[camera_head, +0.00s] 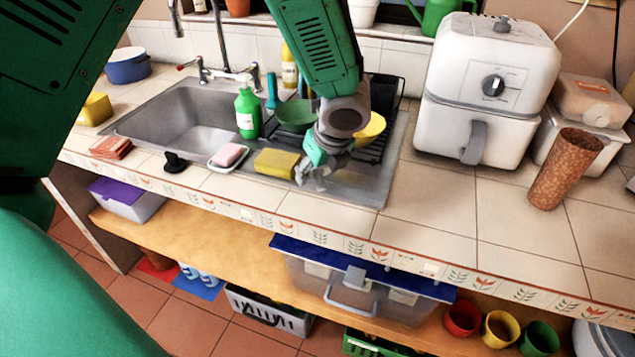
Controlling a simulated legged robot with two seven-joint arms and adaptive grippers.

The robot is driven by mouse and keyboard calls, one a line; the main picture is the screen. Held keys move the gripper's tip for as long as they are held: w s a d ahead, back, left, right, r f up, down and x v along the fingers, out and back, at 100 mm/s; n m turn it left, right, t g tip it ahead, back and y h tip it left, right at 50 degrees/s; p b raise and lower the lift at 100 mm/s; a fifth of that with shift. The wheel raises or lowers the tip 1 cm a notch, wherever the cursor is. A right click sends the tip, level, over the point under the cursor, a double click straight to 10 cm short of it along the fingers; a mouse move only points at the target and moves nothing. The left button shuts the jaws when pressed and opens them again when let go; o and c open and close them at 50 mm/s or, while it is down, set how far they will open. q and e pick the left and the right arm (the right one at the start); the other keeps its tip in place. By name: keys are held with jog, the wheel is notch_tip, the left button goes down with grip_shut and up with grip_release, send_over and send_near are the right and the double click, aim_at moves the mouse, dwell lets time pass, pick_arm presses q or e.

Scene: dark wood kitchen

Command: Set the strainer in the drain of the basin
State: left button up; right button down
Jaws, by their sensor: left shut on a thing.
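My left gripper (314,172) points down over the front of the sink unit, just right of the yellow sponge (275,163). It is shut on a small grey thing, which looks like the strainer; the fingers hide most of it. The basin (193,122) is the steel sink bowl to the left of the gripper, and its inside looks empty. The drain at its bottom cannot be made out. A small black stopper-like piece (175,162) lies on the counter in front of the basin. My right gripper is not in view.
A green bottle (248,113), a soap dish with pink soap (228,156) and the sponge stand between gripper and basin. A green bowl (296,115) and dish rack (376,151) are behind. The faucet (222,45) rises behind the basin. A white air fryer (485,90) stands right.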

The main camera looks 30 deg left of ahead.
aim_at(318, 178)
pick_arm(q)
notch_tip(318, 178, down, 3)
jog(key=shift+s+a+r, duration=0.1)
jog(key=shift+s+r, duration=0.05)
jog(key=shift+f, duration=0.3)
jog(key=shift+a, duration=0.25)
jog(key=shift+c, duration=0.6)
jog(key=o, duration=1.1)
jog(key=shift+o, duration=0.9)
jog(key=shift+d, duration=0.2)
